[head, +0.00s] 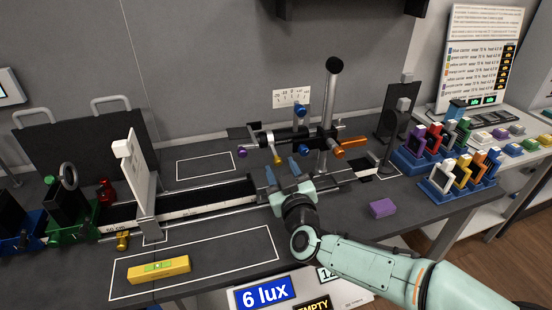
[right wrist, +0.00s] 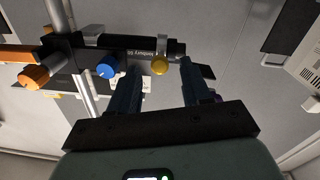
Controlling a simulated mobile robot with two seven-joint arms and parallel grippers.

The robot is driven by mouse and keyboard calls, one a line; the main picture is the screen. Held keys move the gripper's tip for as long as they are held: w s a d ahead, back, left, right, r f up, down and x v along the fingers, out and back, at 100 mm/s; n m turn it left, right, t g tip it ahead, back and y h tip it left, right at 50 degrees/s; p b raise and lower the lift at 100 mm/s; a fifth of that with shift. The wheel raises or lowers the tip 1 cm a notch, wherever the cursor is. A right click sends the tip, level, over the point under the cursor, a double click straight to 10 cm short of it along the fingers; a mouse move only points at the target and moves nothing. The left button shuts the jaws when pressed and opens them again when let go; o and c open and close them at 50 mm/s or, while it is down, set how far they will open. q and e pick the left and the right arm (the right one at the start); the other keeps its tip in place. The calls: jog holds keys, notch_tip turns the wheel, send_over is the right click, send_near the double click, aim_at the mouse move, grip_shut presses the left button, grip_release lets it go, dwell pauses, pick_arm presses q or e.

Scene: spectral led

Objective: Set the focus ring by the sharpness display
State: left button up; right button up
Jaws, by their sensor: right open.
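A dark horizontal tube assembly (head: 290,135) is clamped to an upright post (head: 329,110) behind the bench rail. It bears a purple knob (head: 242,152), a yellow knob (head: 277,159), a blue knob (head: 303,149) and an orange knob (head: 350,147). I cannot tell which part is the focus ring. A small white scale plate (head: 291,97) stands behind it; I see no clear sharpness reading. My right gripper (head: 280,175) is open and empty, just in front of and below the tube. In the right wrist view the yellow knob (right wrist: 160,65) shows between its fingertips, apart from them. My left gripper is out of view.
A "6 lux" display (head: 265,293) is at the front edge. A white upright panel (head: 140,180) stands on the rail at left. A yellow level (head: 158,269) and a purple block (head: 382,208) lie on the bench. Coloured frames sit in blue racks (head: 455,199) at right.

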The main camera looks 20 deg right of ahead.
aim_at(279, 164)
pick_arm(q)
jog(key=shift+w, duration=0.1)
pick_arm(e)
jog(key=shift+w, duration=2.65)
